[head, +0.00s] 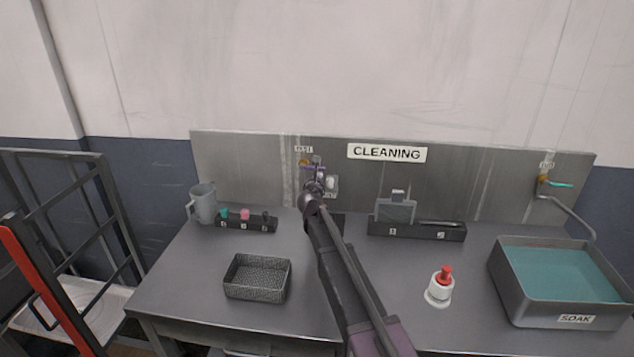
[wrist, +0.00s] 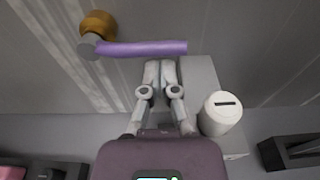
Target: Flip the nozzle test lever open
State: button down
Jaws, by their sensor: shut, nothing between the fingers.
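The purple lever (wrist: 145,48) runs level to the right from a grey hub beside a brass knob (wrist: 97,24) on the back panel. In the head view the lever (head: 312,167) is small and partly hidden by my arm. My gripper (wrist: 161,66) is shut and empty. Its fingertips are just below the lever's right half in the wrist view; I cannot tell whether they touch it. In the head view my gripper (head: 318,172) is at the panel under a small label. A white cylinder with a dark slot (wrist: 221,113) is close right of the fingers.
A CLEANING sign (head: 387,152) is on the panel. A mesh basket (head: 258,278), a grey jug (head: 202,203), dark holders (head: 415,231) and a red-topped bottle (head: 440,288) stand on the table. A SOAK tub (head: 510,290) is right, below a teal lever (head: 560,185).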

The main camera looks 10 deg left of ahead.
jog(key=shift+w, duration=0.3)
jog(key=shift+a, duration=0.1)
